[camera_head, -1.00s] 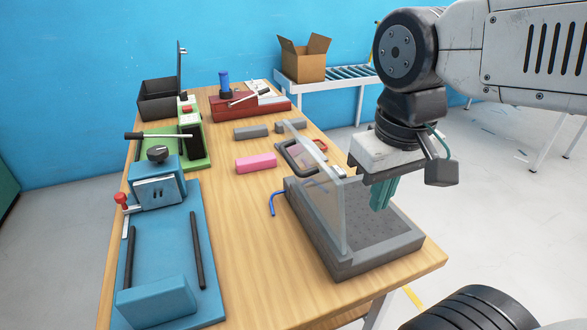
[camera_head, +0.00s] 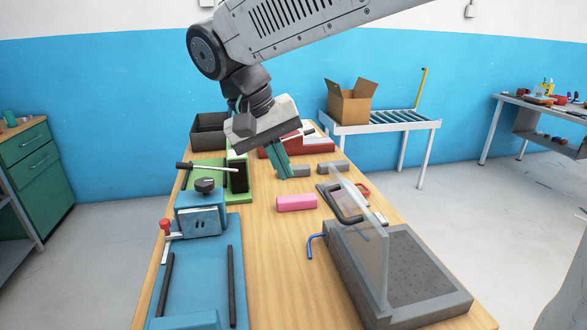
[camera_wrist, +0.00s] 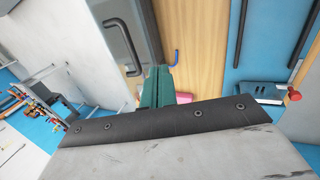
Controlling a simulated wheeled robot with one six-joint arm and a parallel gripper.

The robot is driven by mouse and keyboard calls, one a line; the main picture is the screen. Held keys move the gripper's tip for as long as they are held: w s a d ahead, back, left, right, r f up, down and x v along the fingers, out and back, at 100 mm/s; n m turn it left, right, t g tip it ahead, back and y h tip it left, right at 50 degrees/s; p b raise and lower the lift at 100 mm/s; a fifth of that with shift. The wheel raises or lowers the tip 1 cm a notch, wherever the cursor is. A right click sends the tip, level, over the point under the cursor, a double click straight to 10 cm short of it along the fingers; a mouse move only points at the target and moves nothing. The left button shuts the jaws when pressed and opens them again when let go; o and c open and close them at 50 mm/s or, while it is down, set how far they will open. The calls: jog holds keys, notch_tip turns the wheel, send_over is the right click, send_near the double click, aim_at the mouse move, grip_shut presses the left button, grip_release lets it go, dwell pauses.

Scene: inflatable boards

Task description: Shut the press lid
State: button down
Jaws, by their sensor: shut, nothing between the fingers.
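A grey flat press base (camera_head: 425,265) stands at the right front of the bench. Its clear lid (camera_head: 362,245) stands up, open, along the base's left edge. The clear lid also shows at the upper left of the wrist view (camera_wrist: 110,38). My gripper (camera_head: 284,171) is shut and empty, with its teal fingers pointing down. In the head view it appears above and beyond the pink block, to the left of the lid and apart from it. In the wrist view the teal fingers (camera_wrist: 158,85) show in the middle.
A blue fixture (camera_head: 202,255) and a green lever press (camera_head: 212,175) line the left side. A black box (camera_head: 208,132) stands behind.

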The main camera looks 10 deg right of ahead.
jog(key=d+f, duration=0.7)
jog(key=shift+f, duration=0.2)
dwell(0.4)
